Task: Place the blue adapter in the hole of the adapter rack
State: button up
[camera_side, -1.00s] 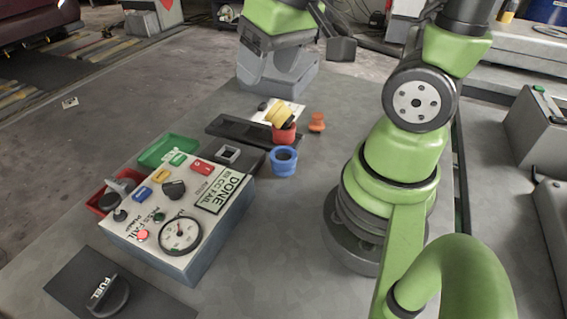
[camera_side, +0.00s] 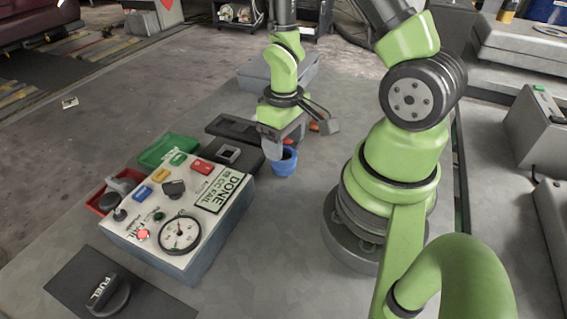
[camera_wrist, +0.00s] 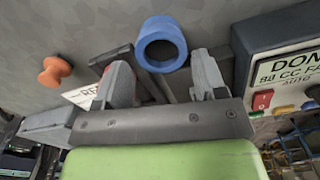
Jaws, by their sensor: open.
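The blue adapter (camera_side: 284,168) is a short ring-topped cup standing upright on the table, right of the control box. My gripper (camera_side: 276,143) is low beside and partly in front of it. In the wrist view the blue adapter (camera_wrist: 141,47) lies just beyond the gap between my two open fingertips (camera_wrist: 162,66), with nothing seen gripped. The adapter rack seems to be the long dark bar (camera_side: 229,129) behind the control box.
The control box (camera_side: 168,238) with buttons and a gauge stands at left. An orange adapter (camera_wrist: 54,70) stands apart; only a sliver shows in the side view. A green tray (camera_side: 165,152) and a red tray (camera_side: 100,203) lie behind the box.

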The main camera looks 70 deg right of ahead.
jog(key=shift+w+f, duration=0.1)
jog(key=shift+f, duration=2.6)
jog(key=c, duration=0.6)
jog(key=shift+r, duration=0.1)
notch_tip(320, 180, up, 9)
jog(key=shift+w+r, duration=0.1)
jog(key=w+a+r+n, duration=0.2)
jog(key=w+a+r, duration=0.5)
jog(key=r, duration=0.1)
jog(key=w+d+f+m, duration=0.1)
jog(key=w+d+f, duration=0.45)
jog(key=d, duration=0.25)
jog(key=w+d+f+m, duration=0.1)
jog(key=w+d+f, duration=0.3)
jog(key=w+d, duration=0.35)
jog(key=shift+s+f, duration=0.1)
jog(key=shift+f, duration=3)
